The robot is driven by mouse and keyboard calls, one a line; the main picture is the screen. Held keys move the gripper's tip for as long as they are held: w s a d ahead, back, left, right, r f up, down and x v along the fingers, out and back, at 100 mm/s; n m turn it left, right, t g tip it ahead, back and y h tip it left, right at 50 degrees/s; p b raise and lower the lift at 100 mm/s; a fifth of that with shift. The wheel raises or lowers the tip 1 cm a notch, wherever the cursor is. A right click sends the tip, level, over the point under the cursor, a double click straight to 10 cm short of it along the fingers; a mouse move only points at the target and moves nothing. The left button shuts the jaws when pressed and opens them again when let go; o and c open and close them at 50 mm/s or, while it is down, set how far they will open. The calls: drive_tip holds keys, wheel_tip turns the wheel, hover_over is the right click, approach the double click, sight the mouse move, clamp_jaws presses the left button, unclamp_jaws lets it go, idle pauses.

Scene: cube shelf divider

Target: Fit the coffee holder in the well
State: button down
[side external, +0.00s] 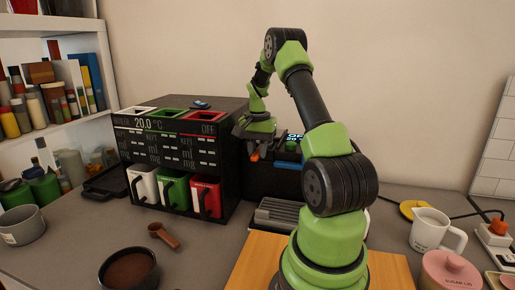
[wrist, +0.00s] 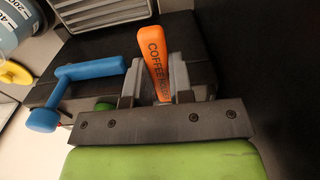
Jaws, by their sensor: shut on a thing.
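The coffee holder shows as an orange handle (wrist: 157,65) with dark lettering in the wrist view. My gripper (wrist: 157,85) is shut on this handle, with a grey finger on each side of it. In the side view my gripper (side external: 259,145) is beside the black machine, and a small orange part of the holder (side external: 254,156) shows below the fingers. The rest of the holder is hidden. The handle stands over a black block (wrist: 205,60) in the wrist view. I cannot tell whether the holder is seated in a well.
A blue handle (wrist: 90,71) lies left of my gripper. The black machine (side external: 238,165) has white, green and red drawers. A grey ribbed tray (side external: 283,216), a brown scoop (side external: 164,236), a dark bowl (side external: 128,270) and a white jug (side external: 432,230) stand on the counter.

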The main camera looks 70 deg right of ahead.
drive_tip(key=shift+f, duration=0.5)
drive_tip(key=c, duration=0.9)
unclamp_jaws()
drive_tip(key=shift+c, duration=0.2)
drive_tip(key=shift+r, duration=2.45)
